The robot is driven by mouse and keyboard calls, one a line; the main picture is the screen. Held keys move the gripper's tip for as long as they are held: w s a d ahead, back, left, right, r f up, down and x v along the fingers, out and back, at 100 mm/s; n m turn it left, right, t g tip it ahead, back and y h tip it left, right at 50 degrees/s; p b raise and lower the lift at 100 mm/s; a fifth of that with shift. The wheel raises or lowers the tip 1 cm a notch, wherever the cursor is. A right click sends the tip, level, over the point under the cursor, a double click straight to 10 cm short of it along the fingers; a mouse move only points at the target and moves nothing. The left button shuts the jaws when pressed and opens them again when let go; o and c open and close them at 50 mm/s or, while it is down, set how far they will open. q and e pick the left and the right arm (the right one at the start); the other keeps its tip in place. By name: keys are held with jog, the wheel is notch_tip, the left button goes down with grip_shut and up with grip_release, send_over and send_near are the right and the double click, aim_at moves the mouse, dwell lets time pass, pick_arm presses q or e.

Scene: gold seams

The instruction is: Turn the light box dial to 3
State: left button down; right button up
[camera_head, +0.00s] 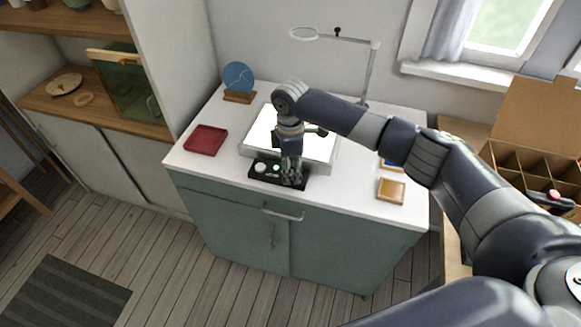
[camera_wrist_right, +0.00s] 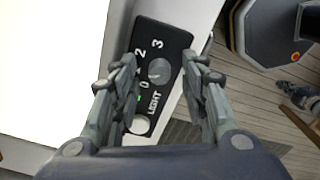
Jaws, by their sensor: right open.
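The light box (camera_head: 321,147) lies on the white top of a green cabinet, its panel glowing white. Its black control strip (camera_head: 259,176) runs along the front edge; the strip also shows in the wrist view (camera_wrist_right: 176,38), with the marks 0, 1, 2, 3 and the word LIGHT. The grey round dial (camera_wrist_right: 159,70) sits beside the numbers; its setting is not clear. A green light and a pale round knob (camera_wrist_right: 139,125) are on the same strip. My right gripper (camera_head: 291,181) points down over the strip, open, with its fingers on either side of the dial, contact unclear. My left gripper is out of view.
A red tray (camera_head: 206,140) lies left of the light box. A blue plate (camera_head: 239,76) stands behind it on a wooden stand. An orange-topped square (camera_head: 391,190) lies at the right. A ring on a jointed stand (camera_head: 372,70) rises behind. A divided cardboard box (camera_head: 540,165) is far right.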

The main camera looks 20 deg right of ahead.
jog(key=shift+f, duration=0.35)
grip_shut()
